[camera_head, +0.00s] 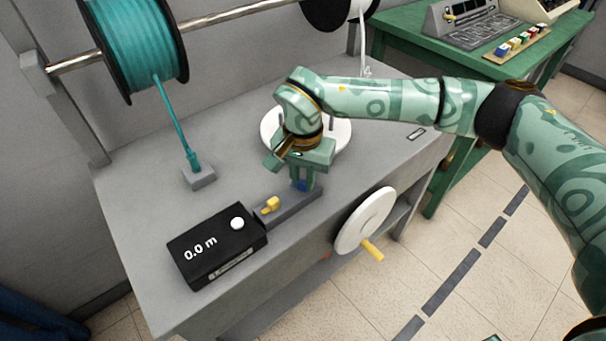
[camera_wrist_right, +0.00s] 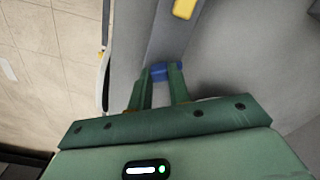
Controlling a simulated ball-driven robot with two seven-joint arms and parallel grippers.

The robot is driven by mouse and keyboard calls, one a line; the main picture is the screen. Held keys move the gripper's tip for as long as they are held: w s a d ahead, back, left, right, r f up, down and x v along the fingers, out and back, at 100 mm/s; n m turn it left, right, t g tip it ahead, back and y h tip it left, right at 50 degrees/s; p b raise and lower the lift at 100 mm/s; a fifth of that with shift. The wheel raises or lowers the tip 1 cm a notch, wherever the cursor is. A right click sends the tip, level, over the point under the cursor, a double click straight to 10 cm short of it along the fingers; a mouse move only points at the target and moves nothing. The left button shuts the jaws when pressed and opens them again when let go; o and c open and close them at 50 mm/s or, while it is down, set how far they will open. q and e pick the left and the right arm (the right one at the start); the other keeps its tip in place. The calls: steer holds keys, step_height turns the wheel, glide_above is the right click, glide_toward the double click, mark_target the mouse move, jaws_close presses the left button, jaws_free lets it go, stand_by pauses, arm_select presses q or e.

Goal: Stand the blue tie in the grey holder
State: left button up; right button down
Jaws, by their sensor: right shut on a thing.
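The blue tie (camera_head: 303,186) is a small blue piece between the fingertips of my right gripper (camera_head: 304,180), which is shut on it and points down. The tie also shows between the fingers in the right wrist view (camera_wrist_right: 167,71). The grey holder (camera_head: 291,208) is a long low bar on the grey bench, running from the black meter box toward the right. The tie is at the holder's far right end; I cannot tell whether it is seated in it or just above. A yellow tie (camera_head: 270,205) stands in the holder nearer the box. My left gripper is out of view.
The black meter box (camera_head: 218,252) reads 0.0 m and has a white knob. A white crank wheel (camera_head: 365,220) is on the bench front. A white disc (camera_head: 270,128) lies behind my wrist. A teal reel (camera_head: 140,42) feeds a cord to a small grey block (camera_head: 198,177).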

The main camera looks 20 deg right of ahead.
steer(key=shift+f, duration=0.1)
steer(key=c, duration=1.2)
jaws_free()
steer(key=shift+c, duration=0.2)
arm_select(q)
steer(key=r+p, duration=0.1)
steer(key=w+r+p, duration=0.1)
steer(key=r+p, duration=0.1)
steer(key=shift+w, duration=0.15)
arm_select(e)
step_height(320, 180, up, 12)
steer(key=shift+f, duration=0.1)
step_height(320, 180, down, 12)
steer(key=b, duration=0.3)
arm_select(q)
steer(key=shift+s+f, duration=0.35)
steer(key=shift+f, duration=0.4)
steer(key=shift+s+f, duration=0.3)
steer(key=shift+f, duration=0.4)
arm_select(e)
steer(key=shift+r, duration=0.6)
